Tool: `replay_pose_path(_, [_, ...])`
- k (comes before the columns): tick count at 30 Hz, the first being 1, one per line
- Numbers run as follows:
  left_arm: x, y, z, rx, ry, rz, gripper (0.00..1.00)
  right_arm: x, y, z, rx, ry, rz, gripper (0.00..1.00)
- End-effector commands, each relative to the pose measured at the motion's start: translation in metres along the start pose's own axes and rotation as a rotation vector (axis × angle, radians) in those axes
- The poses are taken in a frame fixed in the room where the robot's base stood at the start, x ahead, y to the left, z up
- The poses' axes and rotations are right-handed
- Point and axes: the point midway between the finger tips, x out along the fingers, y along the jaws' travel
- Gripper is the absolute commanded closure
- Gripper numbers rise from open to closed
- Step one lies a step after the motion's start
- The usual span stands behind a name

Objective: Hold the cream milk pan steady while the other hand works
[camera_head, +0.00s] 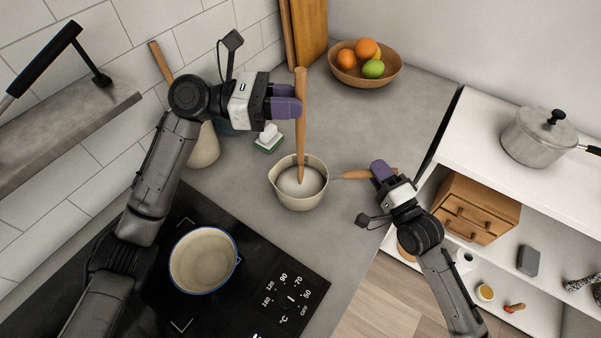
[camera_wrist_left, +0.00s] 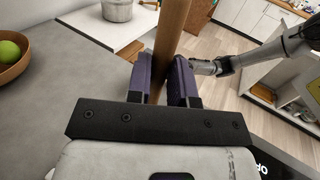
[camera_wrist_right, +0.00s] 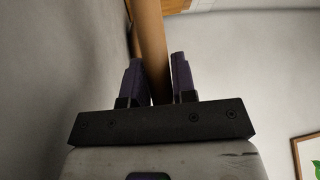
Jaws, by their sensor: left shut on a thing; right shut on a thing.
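The cream milk pan (camera_head: 299,204) stands upright on the grey counter, with pale contents inside. Its wooden handle (camera_head: 352,174) points right. My right gripper (camera_head: 381,172) is shut on that handle, which also shows between its fingers in the right wrist view (camera_wrist_right: 151,40). My left gripper (camera_head: 296,106) is shut on a long wooden utensil (camera_head: 301,135), held nearly upright above the pan. The utensil also shows between the fingers in the left wrist view (camera_wrist_left: 171,35). Its lower end reaches into the pan; its tip is hidden.
A black hob (camera_head: 215,303) with a cream, blue-rimmed pot (camera_head: 203,261) lies at front left. A green-and-white sponge (camera_head: 269,139) and a beige crock (camera_head: 204,150) stand behind the pan. A fruit bowl (camera_head: 365,77) is at the back. A white shelf (camera_head: 478,130) stands to the right.

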Motion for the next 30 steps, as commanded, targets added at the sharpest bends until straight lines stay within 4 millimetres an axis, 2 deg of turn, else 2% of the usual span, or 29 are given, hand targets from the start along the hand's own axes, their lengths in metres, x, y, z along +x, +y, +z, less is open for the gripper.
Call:
replay_pose_path(6, [0.000,0.000,0.022,0.003,-0.001,0.000,1.00,0.000,-0.001,0.000,0.000,0.000,-0.001,1.00])
replay_pose_path(12, [0.000,0.000,0.036,0.002,0.000,0.000,1.00,0.000,0.000,0.000,0.000,0.000,-0.001,1.00])
replay_pose_path(30, [0.000,0.000,0.041,0.001,0.000,0.000,1.00,0.000,0.000,0.000,0.000,0.000,-0.001,1.00])
